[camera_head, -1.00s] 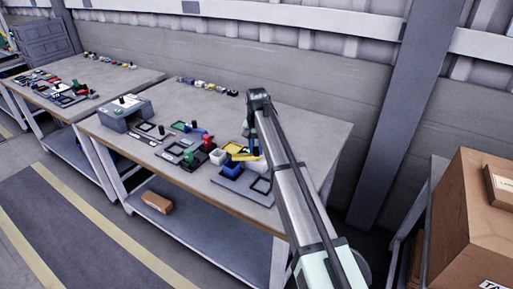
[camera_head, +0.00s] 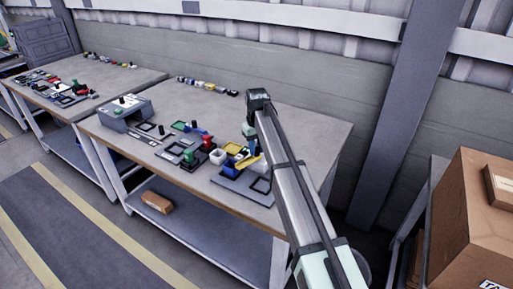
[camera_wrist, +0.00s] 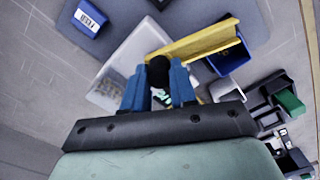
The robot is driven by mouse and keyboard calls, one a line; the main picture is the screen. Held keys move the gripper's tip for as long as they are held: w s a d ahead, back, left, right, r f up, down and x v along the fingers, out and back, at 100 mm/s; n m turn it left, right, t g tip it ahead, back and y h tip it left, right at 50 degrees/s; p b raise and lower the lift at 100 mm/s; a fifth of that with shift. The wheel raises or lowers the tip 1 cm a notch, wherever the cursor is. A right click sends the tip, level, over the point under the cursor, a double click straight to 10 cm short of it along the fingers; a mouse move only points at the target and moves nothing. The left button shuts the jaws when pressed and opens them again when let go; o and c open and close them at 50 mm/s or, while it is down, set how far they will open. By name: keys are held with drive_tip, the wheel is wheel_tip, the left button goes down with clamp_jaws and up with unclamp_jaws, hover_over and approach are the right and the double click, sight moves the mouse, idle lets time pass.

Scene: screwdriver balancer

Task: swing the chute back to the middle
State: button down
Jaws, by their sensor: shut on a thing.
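The yellow chute (camera_wrist: 205,42) shows in the wrist view as a long trough. It runs from a black knob (camera_wrist: 158,72) between my fingers up and right to above a blue bin (camera_wrist: 232,62). My gripper (camera_wrist: 157,90) has its two blue fingers closed about the knob. A white bin (camera_wrist: 122,72) lies left of and under the knob end. In the head view the chute (camera_head: 249,162) sits at the front right of the bench, tilted, below my gripper (camera_head: 251,145). The fingertips and the chute's pivot are not clear there.
A grey flat fixture (camera_head: 228,184) lies at the bench's front edge. Green and black parts (camera_wrist: 285,100) stand close on the right in the wrist view. A blue labelled box (camera_wrist: 82,17) lies upper left. The bench's right part (camera_head: 310,135) is clear.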

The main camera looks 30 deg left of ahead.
drive_tip(key=shift+n, duration=1.6)
drive_tip(key=c, duration=0.9)
unclamp_jaws()
wheel_tip(320, 180, up, 14)
drive_tip(key=shift+f, duration=0.1)
